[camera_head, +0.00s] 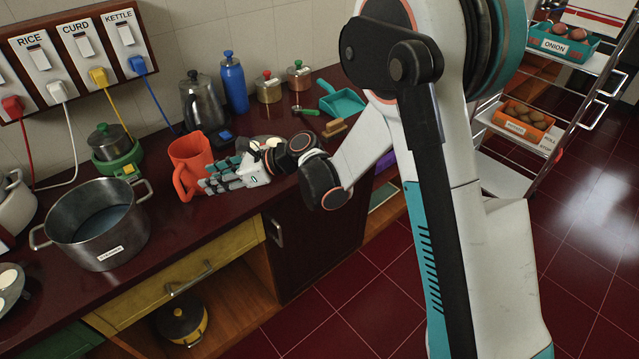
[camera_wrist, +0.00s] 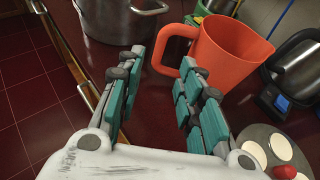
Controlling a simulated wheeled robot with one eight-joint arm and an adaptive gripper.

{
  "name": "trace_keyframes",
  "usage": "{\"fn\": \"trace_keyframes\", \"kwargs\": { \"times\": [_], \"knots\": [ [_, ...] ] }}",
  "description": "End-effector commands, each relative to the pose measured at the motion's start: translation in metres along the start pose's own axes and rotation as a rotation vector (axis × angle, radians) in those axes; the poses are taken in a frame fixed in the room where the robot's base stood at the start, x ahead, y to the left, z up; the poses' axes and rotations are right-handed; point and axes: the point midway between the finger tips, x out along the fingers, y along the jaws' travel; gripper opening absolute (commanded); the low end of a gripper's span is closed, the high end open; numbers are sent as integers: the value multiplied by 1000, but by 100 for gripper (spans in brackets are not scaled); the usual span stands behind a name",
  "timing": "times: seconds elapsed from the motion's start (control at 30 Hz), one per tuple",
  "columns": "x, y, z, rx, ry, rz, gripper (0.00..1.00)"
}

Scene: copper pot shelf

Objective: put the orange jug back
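The orange jug (camera_head: 187,158) stands upright on the dark red counter (camera_head: 160,221), between the steel pot and the kettle, its handle toward the front edge. My gripper (camera_head: 207,180) is low over the counter at the jug's right, fingers pointing toward it. In the wrist view, my gripper (camera_wrist: 163,62) is open, with a clear gap between its finger pads. The jug (camera_wrist: 232,60) is ahead and to the right, and its handle is just beyond the gap. The right fingertip overlaps the jug's lower part in the picture; I cannot tell whether they touch.
A big steel pot (camera_head: 98,232) stands left of the jug. A dark kettle (camera_head: 202,100) and blue bottle (camera_head: 233,85) are behind. A plate of white cakes (camera_wrist: 262,145) lies close to my gripper's right. A yellow drawer (camera_head: 180,283) is below the counter.

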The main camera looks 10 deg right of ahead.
Motion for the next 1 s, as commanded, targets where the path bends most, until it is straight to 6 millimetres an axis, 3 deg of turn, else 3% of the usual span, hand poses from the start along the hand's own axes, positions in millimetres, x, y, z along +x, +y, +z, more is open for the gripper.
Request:
{"fn": "trace_keyframes", "kwargs": {
  "times": [0.17, 0.27, 0.4, 0.5, 0.6, 0.77, 0.87, 1.0],
  "knots": [
    [-8, -6, 17, 41, -39, -35, 34],
    [-30, -21, 55, 146, -134, -114, 34],
    [-87, -52, 124, 395, -347, -272, 34],
    [-137, -72, 162, 600, -514, -377, 34],
    [-192, -88, 187, 815, -683, -467, 34],
    [-279, -100, 195, 1174, -954, -589, 34],
    [-328, -97, 183, 1408, -1124, -649, 34],
    [-386, -78, 148, 1743, -1355, -717, 34]
  ]
}}
